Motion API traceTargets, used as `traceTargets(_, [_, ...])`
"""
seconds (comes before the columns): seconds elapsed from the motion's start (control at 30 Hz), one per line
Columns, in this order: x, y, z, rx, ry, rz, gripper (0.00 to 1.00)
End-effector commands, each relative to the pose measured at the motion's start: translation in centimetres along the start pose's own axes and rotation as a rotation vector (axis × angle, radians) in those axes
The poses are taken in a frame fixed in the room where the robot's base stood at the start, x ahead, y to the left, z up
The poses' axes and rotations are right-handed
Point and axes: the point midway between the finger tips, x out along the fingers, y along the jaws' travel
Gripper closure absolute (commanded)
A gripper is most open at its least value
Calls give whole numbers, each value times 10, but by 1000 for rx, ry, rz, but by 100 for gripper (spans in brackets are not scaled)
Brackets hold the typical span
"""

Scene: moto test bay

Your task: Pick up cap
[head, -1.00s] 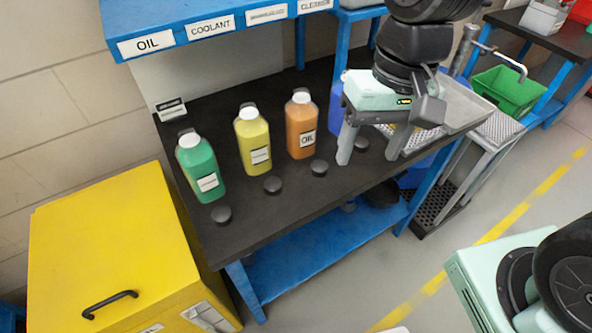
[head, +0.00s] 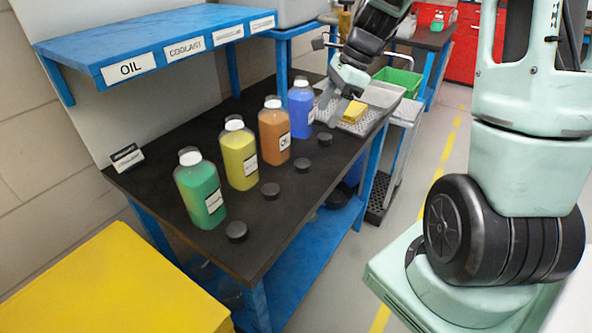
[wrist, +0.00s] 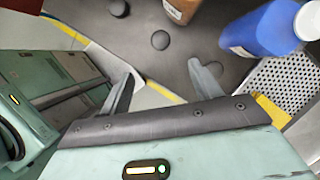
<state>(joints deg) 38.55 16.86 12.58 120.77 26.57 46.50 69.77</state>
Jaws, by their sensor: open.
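Several black round caps lie flat on the dark bench top in a row before the bottles: one by the green bottle (head: 236,231), one by the yellow bottle (head: 270,190), one by the orange bottle (head: 302,164) and one by the blue bottle (head: 324,138). My gripper (head: 328,106) is near the bench's far right end, beside the blue bottle. In the wrist view my gripper (wrist: 164,82) is open, with nothing between its fingers. A cap (wrist: 160,40) lies beyond the fingertips there, and another cap (wrist: 118,8) is at the top edge.
Green (head: 200,190), yellow (head: 240,158), orange (head: 274,135) and blue (head: 301,108) bottles stand upright along the bench (head: 150,185). A labelled blue shelf (head: 150,35) overhangs behind. A perforated tray with a yellow block (head: 354,112) is at right. A yellow cabinet (head: 110,285) stands front left.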

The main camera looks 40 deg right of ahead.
Motion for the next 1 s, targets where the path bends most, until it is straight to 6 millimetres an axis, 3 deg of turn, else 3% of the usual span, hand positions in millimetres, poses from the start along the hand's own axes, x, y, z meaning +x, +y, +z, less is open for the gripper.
traceTargets(0.2, [48, 1, 0, -2, -1, 6, 37])
traceTargets(0.4, [84, 1, 0, -3, -1, 5, 37])
traceTargets(0.67, [103, 1, 0, -4, 0, 3, 37])
traceTargets(1.0, [146, 0, -2, -3, 0, 4, 37])
